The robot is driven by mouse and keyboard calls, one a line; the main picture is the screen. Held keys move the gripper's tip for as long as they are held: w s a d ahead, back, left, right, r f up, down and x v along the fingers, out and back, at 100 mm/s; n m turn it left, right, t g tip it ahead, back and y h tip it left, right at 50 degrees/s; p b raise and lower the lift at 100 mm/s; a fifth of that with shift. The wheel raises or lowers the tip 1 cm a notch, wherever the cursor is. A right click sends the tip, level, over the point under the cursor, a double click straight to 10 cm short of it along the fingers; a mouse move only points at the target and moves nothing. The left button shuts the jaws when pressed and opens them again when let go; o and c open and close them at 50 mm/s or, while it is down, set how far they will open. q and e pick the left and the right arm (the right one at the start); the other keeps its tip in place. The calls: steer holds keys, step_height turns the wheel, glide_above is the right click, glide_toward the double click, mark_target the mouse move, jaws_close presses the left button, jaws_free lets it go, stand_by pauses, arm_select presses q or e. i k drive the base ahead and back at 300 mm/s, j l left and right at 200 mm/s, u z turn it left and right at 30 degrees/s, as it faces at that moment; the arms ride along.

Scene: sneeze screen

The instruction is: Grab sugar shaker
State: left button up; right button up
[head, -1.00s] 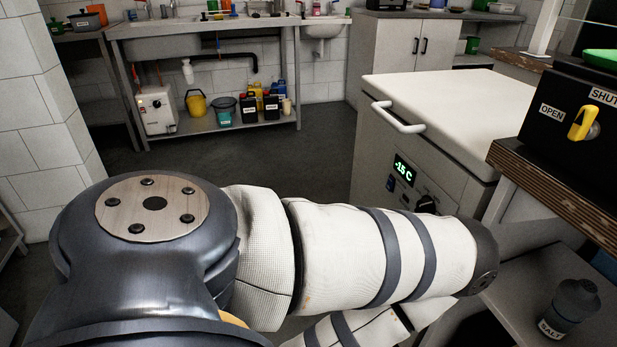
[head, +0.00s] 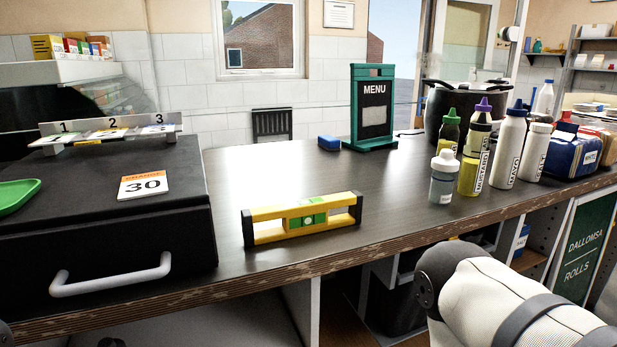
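On the counter's right part stands a group of bottles. A short translucent shaker (head: 444,178) with a grey-white lid is at the front left of the group; its label is too small to read, so I cannot tell if it is the sugar shaker. Another white bottle with a white lid (head: 535,152) stands at the group's right, upright, its label also unclear. Neither gripper is in view; only my arm's white sleeve shows at the lower right, below the counter edge.
On the counter (head: 290,170) are a yellow level (head: 265,232), a black cash box (head: 110,240), a menu stand (head: 372,108) and a blue block (head: 328,142). Squeeze bottles such as a purple-capped one (head: 481,140) crowd the shaker. A black pot (head: 440,105) stands behind.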

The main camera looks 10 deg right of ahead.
mark_target(442, 184)
steer(key=z, duration=1.2)
